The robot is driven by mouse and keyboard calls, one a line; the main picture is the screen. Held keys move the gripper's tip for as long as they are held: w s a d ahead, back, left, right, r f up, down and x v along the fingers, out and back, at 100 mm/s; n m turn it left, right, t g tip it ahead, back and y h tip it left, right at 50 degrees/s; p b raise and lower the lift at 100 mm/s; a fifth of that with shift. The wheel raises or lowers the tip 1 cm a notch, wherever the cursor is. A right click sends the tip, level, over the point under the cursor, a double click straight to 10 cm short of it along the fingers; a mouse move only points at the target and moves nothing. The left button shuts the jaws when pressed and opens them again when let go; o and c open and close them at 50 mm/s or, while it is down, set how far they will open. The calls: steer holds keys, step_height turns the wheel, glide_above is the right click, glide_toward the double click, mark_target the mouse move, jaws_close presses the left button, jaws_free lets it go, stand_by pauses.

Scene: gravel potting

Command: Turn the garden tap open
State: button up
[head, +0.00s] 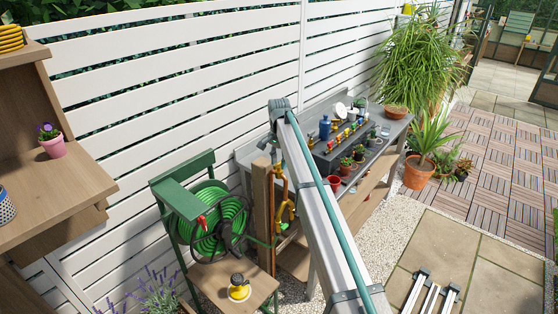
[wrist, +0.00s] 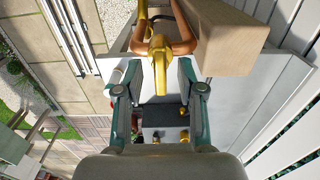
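The garden tap (wrist: 159,50) is yellow and is fixed to a copper-coloured pipe (wrist: 183,24) beside a wooden post (wrist: 228,38) in the wrist view. My gripper (wrist: 160,72) is open, with one finger on each side of the tap's yellow lever. A gap shows between the lever and each finger, and I see no contact. In the head view the yellow tap (head: 284,209) and the wooden post (head: 262,213) stand just left of my arm.
A green hose reel (head: 214,222) stands left of the post, with a yellow sprayer (head: 239,288) on a wooden stand in front. A grey potting bench (head: 397,123) with pots lies behind my arm. A white slatted fence (head: 180,85) closes the back.

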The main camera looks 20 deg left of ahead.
steer(key=shift+c, duration=0.3)
jaws_close()
steer(key=shift+n+b, duration=0.3)
steer(key=shift+n, duration=0.1)
steer(key=n+b, duration=0.1)
steer(key=n, duration=0.2)
steer(key=shift+f, duration=0.1)
steer(key=n+b, duration=0.2)
steer(key=n, duration=0.3)
steer(key=n+b, duration=0.1)
steer(key=n, duration=0.3)
steer(key=shift+n, duration=0.4)
steer(key=n, duration=0.4)
steer(key=shift+n, duration=0.3)
